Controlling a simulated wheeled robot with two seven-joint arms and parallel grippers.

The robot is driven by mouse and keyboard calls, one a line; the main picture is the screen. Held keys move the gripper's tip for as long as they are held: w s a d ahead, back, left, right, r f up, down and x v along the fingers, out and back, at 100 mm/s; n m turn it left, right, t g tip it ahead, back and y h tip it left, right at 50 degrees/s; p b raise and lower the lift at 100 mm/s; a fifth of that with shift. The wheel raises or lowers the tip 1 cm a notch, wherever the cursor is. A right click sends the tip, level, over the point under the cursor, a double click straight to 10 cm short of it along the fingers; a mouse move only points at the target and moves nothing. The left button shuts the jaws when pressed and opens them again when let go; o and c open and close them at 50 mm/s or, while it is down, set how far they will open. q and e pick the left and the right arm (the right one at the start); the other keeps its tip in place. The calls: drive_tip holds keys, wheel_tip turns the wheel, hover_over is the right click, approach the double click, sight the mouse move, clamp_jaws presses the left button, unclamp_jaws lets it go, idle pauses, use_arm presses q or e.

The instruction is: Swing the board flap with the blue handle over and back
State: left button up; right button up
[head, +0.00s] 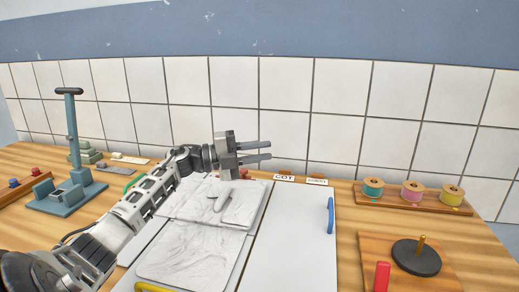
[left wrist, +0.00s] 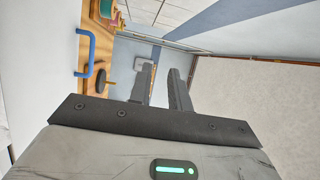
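A blue handle (head: 330,215) stands on the right edge of a plain pale board flap (head: 290,235), which lies flat on the table. The blue handle also shows at the upper left of the left wrist view (left wrist: 88,48). My left gripper (head: 270,150) is above the far part of the boards, up and left of the blue handle and apart from it. Its two fingers point right with a gap between them, and nothing is held. The gap also shows in the left wrist view (left wrist: 165,75). My right gripper is in neither view.
Marbled pale cloth-like panels (head: 190,250) with a grey knob lie left of the flap. A yellow handle (head: 152,288) is at the front. Thread spools (head: 411,190) and a black disc (head: 416,257) with a red peg (head: 382,276) stand right. A blue press (head: 70,190) stands left.

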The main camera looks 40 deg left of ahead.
use_arm(q)
drive_tip(key=shift+c, duration=0.3)
clamp_jaws()
idle(1.1)
drive_tip(key=shift+o, duration=0.3)
unclamp_jaws()
drive_tip(key=shift+s, duration=0.1)
drive_tip(key=b+v, duration=0.3)
drive_tip(key=v, duration=1.2)
drive_tip(key=shift+s+a, duration=0.25)
drive_tip(key=shift+s, duration=0.1)
